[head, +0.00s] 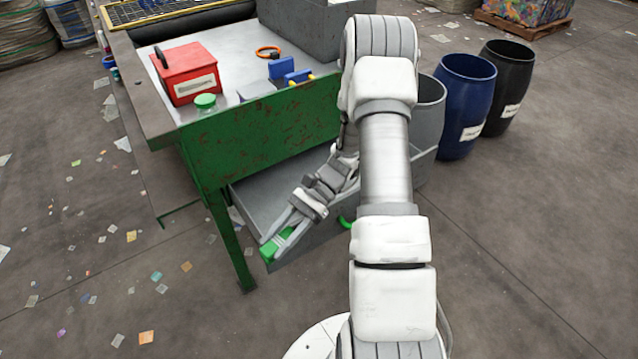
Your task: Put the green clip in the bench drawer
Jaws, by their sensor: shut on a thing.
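The green clip (269,250) is between the fingers of my gripper (274,240), which is shut on it. The bench drawer (262,192) is pulled out from under the green bench, and its grey inside shows. My gripper reaches down over the drawer and holds the clip at the drawer's lower left corner. I cannot tell whether the clip touches the drawer's wall or floor. A green curved part (346,222), perhaps the drawer's handle, shows at the drawer's front. My arm hides the drawer's right part.
On the green bench (265,135) stand a red box (190,75), a green-lidded jar (205,103), blue objects (282,68), an orange ring (268,52) and a grey bin (305,25). Blue (463,100) and black (503,90) barrels stand right. Scraps litter the floor left.

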